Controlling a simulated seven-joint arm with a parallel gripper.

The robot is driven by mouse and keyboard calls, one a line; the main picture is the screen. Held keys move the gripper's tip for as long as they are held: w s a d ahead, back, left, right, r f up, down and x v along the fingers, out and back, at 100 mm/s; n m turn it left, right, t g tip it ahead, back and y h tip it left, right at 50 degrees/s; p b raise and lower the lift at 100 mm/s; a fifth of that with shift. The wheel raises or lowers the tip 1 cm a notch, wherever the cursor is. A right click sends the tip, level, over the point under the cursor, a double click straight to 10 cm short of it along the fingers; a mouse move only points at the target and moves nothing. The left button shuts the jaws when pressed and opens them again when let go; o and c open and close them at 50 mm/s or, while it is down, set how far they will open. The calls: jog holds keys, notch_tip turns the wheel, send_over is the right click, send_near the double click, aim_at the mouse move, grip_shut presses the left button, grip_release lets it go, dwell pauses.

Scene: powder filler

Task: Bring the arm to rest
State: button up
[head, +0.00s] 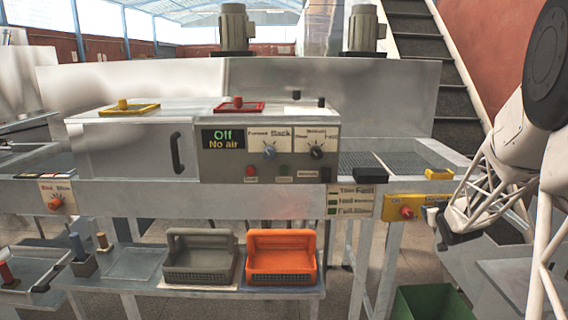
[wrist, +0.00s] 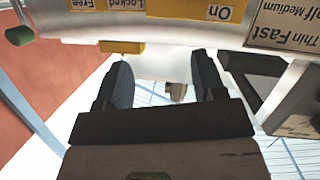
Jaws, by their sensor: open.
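My arm reaches in from the right of the head view. My gripper (head: 443,222) hangs in front of the right end of the machine, near the yellow panel (head: 400,208) with its red knob. In the wrist view my gripper (wrist: 163,70) shows two dark fingers spread wide apart, with nothing held between them. The yellow label plate (wrist: 195,9) lies just beyond the fingertips. A small pale brown thing behind the gap is too unclear to name.
The control box (head: 268,150) reads "Off" and "No air". A grey basket (head: 200,257) and an orange basket (head: 281,258) stand on the lower shelf. A green bin (head: 430,302) is on the floor below my gripper. A staircase (head: 440,75) rises behind.

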jog(key=s+a+r+m+g, duration=0.1)
jog(key=s+a+r+g, duration=0.25)
jog(key=s+a, duration=0.6)
jog(key=s+a+r+m+g, duration=0.1)
jog(key=s+a+r+g, duration=0.3)
jog(key=s+a, duration=0.6)
jog(key=s+a+g, duration=0.1)
jog(key=s+a, duration=0.3)
jog(key=s, duration=0.6)
jog(key=s+a+g+y, duration=0.1)
jog(key=s+a, duration=0.3)
jog(key=s, duration=0.7)
jog(key=s+a+g, duration=0.2)
jog(key=s+a, duration=0.2)
jog(key=s, duration=0.6)
jog(key=shift+s+a+n+g+y, duration=0.15)
jog(key=shift+a+n+g+y, duration=0.15)
jog(key=shift+n+g+y, duration=0.1)
